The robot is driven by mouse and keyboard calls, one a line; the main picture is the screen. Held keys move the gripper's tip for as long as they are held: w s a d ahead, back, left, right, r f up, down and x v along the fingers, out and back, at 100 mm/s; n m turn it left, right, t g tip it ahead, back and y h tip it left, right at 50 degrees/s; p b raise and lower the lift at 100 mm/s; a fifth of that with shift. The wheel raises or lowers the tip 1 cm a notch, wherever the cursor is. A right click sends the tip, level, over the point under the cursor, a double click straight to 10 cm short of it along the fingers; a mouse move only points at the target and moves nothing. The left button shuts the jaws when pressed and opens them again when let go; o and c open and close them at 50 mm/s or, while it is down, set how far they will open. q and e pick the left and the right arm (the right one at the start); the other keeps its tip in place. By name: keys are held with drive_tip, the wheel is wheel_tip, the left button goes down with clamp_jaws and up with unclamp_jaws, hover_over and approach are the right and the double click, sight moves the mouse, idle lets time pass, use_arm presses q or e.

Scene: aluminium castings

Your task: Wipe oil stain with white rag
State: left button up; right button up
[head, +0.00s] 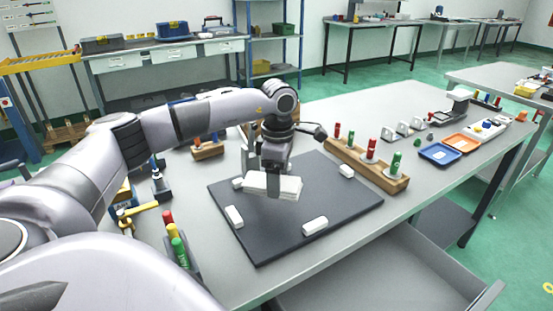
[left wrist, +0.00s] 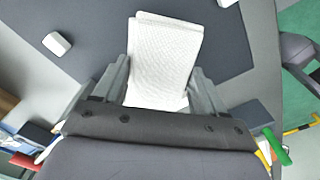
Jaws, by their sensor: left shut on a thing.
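My left gripper (head: 273,176) is shut on a folded white rag (head: 284,187) and holds it over the dark mat (head: 325,207) on the grey table. In the left wrist view the rag (left wrist: 165,58) sits between the two fingers of the gripper (left wrist: 158,85). From these views I cannot tell whether the rag touches the mat. No oil stain can be made out; the rag and gripper hide part of the mat. My right gripper is not in view.
Several white blocks, such as one at the front (head: 315,226) and one at the left (head: 234,217), stand near the mat's edges. A wooden rack (head: 366,165) with coloured plug gauges lies along the right. Blue (head: 438,153) and orange trays (head: 463,143) sit farther right. An open drawer (head: 400,270) juts out in front.

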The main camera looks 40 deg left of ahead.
use_arm(q)
drive_tip(key=shift+r+p, duration=0.8)
drive_tip(key=shift+r, duration=0.5)
